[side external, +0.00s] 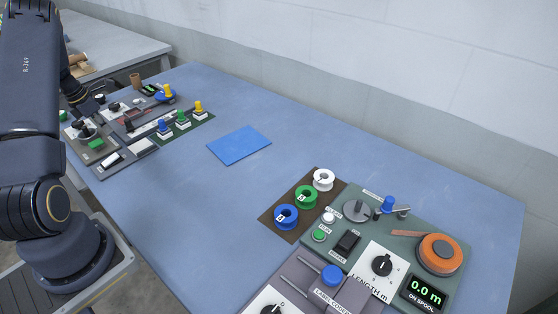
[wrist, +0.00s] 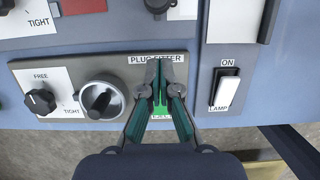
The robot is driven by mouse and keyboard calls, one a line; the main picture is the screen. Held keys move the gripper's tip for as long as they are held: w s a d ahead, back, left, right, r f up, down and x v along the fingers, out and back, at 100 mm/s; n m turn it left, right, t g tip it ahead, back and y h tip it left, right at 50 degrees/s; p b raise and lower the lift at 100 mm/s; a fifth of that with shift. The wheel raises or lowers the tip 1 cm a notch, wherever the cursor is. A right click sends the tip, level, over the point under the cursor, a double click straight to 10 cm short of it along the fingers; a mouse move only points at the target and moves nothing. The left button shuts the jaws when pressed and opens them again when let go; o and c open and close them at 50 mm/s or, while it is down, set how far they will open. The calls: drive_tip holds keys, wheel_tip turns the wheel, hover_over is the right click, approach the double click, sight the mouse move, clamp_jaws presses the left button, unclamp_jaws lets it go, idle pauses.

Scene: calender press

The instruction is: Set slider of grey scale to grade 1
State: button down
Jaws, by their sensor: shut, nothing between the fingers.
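The grey scale cannot be made out for certain. In the side external view, a pale strip (side external: 155,122) with a small dark knob (side external: 128,125) at its left end lies on the left panel and may be its slider; its grades are too small to read. In the wrist view, my gripper (wrist: 162,64) is shut and empty, pointing at the panel labelled PLUG FITTER. Its fingers partly cover a green part (wrist: 160,108) there. In the side external view, my gripper is over the near left part of the panel, its fingertips hard to make out.
A FREE/TIGHT knob (wrist: 41,101), a larger grey knob (wrist: 102,97) and a white LAMP switch (wrist: 227,93) flank my gripper. A blue sheet (side external: 239,145) lies mid-table; spools and a green control panel (side external: 400,225) are at right.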

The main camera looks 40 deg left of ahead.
drive_tip(key=shift+w+f, duration=0.15)
drive_tip(key=shift+w, duration=1.9)
drive_tip(key=shift+w, duration=0.2)
drive_tip(key=w, duration=1.5)
drive_tip(key=shift+w, duration=0.6)
drive_tip(key=shift+w, duration=0.1)
drive_tip(key=s, duration=0.4)
drive_tip(key=shift+s, duration=0.3)
drive_tip(key=v, duration=1)
